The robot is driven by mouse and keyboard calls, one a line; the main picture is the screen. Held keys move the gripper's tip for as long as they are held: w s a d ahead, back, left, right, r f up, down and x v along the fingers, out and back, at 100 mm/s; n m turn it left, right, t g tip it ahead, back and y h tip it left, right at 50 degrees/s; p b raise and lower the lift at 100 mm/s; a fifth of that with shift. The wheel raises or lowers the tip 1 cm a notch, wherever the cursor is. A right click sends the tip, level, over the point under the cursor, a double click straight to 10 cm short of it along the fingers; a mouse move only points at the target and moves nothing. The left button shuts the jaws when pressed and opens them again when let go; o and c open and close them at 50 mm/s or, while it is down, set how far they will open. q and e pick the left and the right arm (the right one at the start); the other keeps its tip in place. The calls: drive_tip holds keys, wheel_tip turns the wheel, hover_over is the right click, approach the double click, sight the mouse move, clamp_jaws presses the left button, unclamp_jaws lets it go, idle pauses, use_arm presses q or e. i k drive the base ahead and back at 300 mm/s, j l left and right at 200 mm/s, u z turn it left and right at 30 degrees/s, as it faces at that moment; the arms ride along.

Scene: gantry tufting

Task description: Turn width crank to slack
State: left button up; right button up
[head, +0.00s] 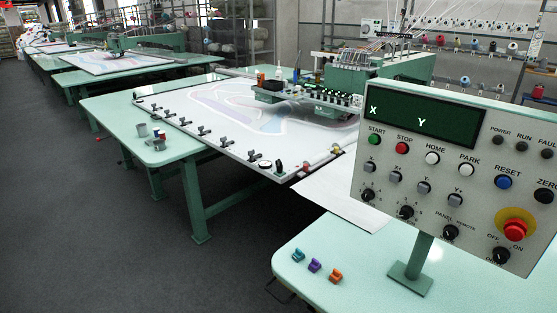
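No part labelled as the width crank can be read in this view. The stretched white cloth in its frame (212,143) lies on the nearest long green table. At the frame's near corner are a round white-faced gauge (265,164) and a small black knob (279,167). A red-tipped fitting (306,168) and another one (336,150) sit along its right edge. A thin red-ended handle (93,164) sticks out from the table's left side. I cannot tell which of these is the crank. Neither of my grippers is in view.
A control panel (450,180) stands on a post at the right, on a near green table (390,285). Three coloured clips (316,265) lie there. A white sheet (345,195) spans beside the frame. The dark floor (120,250) at left is clear.

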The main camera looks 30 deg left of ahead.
sight(280, 166)
drive_tip(key=i+j, duration=0.15)
drive_tip(key=j, duration=0.3)
drive_tip(key=i+j+z, duration=0.1)
drive_tip(key=j, duration=0.3)
drive_tip(key=i+j, duration=0.15)
drive_tip(key=j, duration=0.3)
drive_tip(key=i+j+z, duration=0.1)
drive_tip(key=j, duration=0.35)
drive_tip(key=i+j, duration=0.15)
drive_tip(key=j, duration=0.3)
drive_tip(key=z, duration=0.05)
